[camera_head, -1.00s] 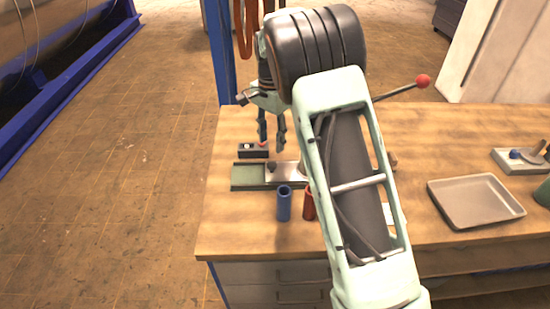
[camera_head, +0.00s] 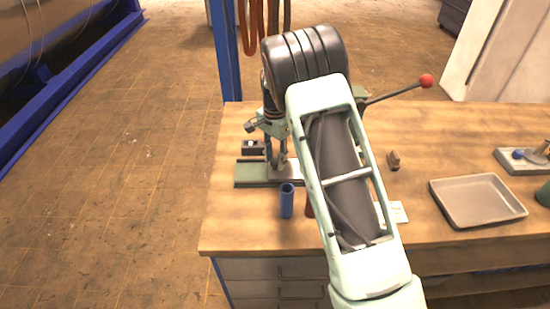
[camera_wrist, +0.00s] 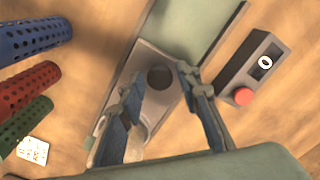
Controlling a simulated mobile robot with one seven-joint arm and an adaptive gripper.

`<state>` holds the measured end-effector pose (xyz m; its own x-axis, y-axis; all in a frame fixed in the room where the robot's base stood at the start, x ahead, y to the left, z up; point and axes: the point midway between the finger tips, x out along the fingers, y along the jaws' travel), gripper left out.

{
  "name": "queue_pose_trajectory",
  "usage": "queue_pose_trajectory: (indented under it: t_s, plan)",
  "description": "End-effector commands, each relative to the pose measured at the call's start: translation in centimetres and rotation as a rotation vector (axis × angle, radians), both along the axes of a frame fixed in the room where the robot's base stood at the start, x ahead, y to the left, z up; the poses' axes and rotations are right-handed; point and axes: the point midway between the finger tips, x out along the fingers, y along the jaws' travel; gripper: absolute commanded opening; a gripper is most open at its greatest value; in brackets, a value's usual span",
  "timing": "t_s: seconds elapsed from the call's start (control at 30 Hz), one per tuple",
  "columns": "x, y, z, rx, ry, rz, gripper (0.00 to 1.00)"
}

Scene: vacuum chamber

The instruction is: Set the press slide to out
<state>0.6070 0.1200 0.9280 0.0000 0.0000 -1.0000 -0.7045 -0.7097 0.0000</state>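The press slide is a pale metal plate (camera_head: 290,172) with a dark round knob (camera_wrist: 160,77), set in a green guide base (camera_head: 250,174) on the bench. In the wrist view the plate (camera_wrist: 143,62) lies on the green base (camera_wrist: 195,25). My gripper (camera_head: 276,170) points down over the slide. In the wrist view its two fingers (camera_wrist: 161,74) are spread, one on each side of the knob, with a gap visible. I cannot tell whether either finger touches it. Much of the press is hidden behind my arm in the head view.
A small dark box (camera_wrist: 250,68) with a display reading 0 and a red button stands beside the slide. Blue (camera_head: 287,200), red (camera_wrist: 28,88) and green (camera_wrist: 24,125) perforated cylinders stand nearby. The red-knobbed lever (camera_head: 426,81) sticks out right. A tray (camera_head: 478,199) lies farther right.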

Motion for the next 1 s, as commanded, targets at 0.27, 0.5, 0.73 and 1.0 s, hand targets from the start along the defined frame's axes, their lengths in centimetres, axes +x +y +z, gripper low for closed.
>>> queue_pose_trajectory:
  t_s: [0.27, 0.5, 0.73, 1.0]
  plan:
    - [0.0, 0.0, 0.0, 0.000, 0.000, 0.000, 0.00]
    - [0.0, 0.0, 0.1, 0.000, 0.000, 0.000, 0.00]
    - [0.0, 2.6, 0.0, 0.002, -0.001, 0.004, 0.00]
    - [0.0, 7.5, 0.1, 0.002, -0.002, 0.004, 0.00]
